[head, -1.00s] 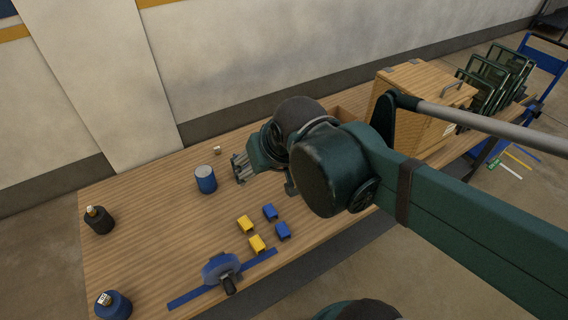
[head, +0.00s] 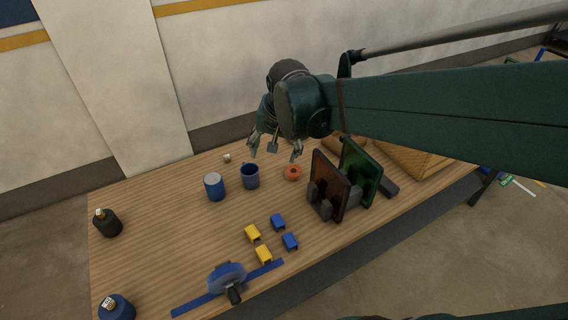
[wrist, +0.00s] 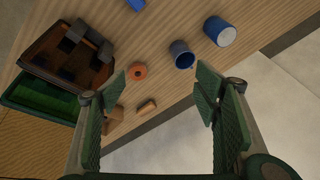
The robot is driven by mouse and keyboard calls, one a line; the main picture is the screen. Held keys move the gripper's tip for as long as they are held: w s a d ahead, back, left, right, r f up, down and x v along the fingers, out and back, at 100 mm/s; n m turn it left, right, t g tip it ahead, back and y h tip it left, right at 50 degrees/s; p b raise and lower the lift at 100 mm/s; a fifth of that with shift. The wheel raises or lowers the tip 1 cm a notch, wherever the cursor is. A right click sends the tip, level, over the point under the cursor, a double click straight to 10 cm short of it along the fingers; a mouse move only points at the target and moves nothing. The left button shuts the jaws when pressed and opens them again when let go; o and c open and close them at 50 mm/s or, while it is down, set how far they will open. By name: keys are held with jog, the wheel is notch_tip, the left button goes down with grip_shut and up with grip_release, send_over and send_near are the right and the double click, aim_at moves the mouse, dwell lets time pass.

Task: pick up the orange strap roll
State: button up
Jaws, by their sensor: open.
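The orange strap roll (head: 293,172) is a small ring lying flat on the wooden table, between a blue mug and the dark upright panels. In the wrist view the orange strap roll (wrist: 138,71) lies beyond the fingertips, nearer the left finger. My gripper (head: 275,150) is above the back part of the table, behind the roll in the head view. In the wrist view my gripper (wrist: 160,85) has its fingers wide apart with nothing between them. It does not touch the roll.
A blue mug (head: 250,176) stands left of the roll, with a blue can (head: 214,187) beyond it. Brown and green panels (head: 330,184) stand close on the right. Yellow and blue blocks (head: 265,253) lie in front. A wall rises behind the table.

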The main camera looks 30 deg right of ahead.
jog(key=w+d+f+m+g, duration=0.2)
jog(key=w+d+f+m, duration=0.4)
jog(key=w+d+f, duration=0.35)
jog(key=m+g, duration=0.2)
jog(key=m, duration=0.3)
send_over(295, 170)
jog(key=shift+y, duration=0.3)
jog(key=f, duration=1.1)
jog(key=shift+s+a+f+b, duration=0.15)
jog(key=shift+a+f+b, duration=0.1)
jog(key=shift+b, duration=0.15)
jog(key=shift+d+f+m, duration=0.2)
jog(key=shift+f+m, duration=0.15)
jog(key=shift+m, duration=0.05)
jog(key=shift+f, duration=0.1)
jog(key=shift+f, duration=1.15)
jog(key=shift+f, duration=0.1)
jog(key=shift+w+f+b, duration=0.2)
jog(key=shift+f+b, duration=0.45)
jog(key=shift+f, duration=1.9)
